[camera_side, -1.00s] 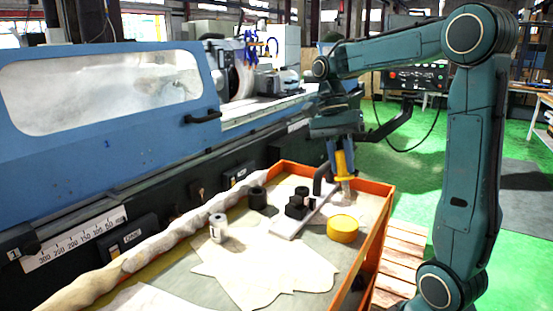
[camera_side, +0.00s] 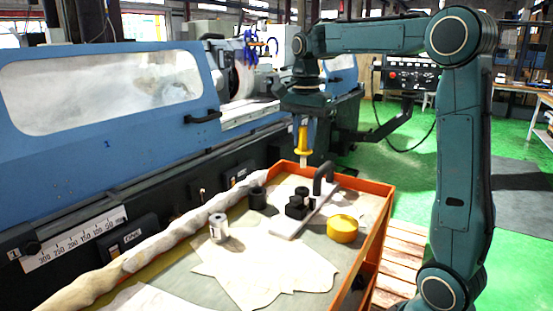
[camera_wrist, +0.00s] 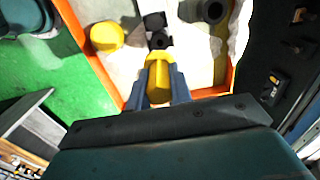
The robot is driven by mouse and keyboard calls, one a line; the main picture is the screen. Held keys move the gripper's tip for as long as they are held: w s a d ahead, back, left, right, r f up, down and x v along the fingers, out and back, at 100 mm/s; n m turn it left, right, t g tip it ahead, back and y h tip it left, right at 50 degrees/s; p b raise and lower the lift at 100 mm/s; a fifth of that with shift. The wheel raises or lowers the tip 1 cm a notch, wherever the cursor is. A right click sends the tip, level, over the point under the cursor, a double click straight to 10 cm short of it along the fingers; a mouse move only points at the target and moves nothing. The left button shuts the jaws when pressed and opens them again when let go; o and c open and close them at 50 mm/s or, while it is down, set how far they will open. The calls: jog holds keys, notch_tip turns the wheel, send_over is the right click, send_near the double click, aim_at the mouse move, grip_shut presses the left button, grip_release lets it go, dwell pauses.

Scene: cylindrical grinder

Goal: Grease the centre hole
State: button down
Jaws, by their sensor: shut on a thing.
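My gripper (camera_side: 302,127) is shut on a yellow-handled brush (camera_side: 303,139), which points straight down with its pale tip just above the far end of the orange-rimmed tray. In the wrist view the yellow handle (camera_wrist: 158,75) sits between the two blue-grey fingers. A round yellow tin (camera_side: 342,230) stands on the tray, apart from the brush. A black cylinder (camera_side: 257,199) stands at the tray's left side; its dark opening faces up in the wrist view (camera_wrist: 214,10). I cannot make out which part has the centre hole.
A control panel (camera_side: 415,75) hangs at right.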

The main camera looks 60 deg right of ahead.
aim_at(305, 150)
dwell(0.4)
jog(key=shift+f, duration=2.6)
jog(key=shift+f, duration=0.4)
jog(key=shift+s, duration=0.3)
jog(key=shift+w, duration=0.2)
jog(key=shift+w, duration=0.4)
jog(key=shift+s, duration=0.15)
dwell(0.5)
jog(key=shift+s, duration=0.35)
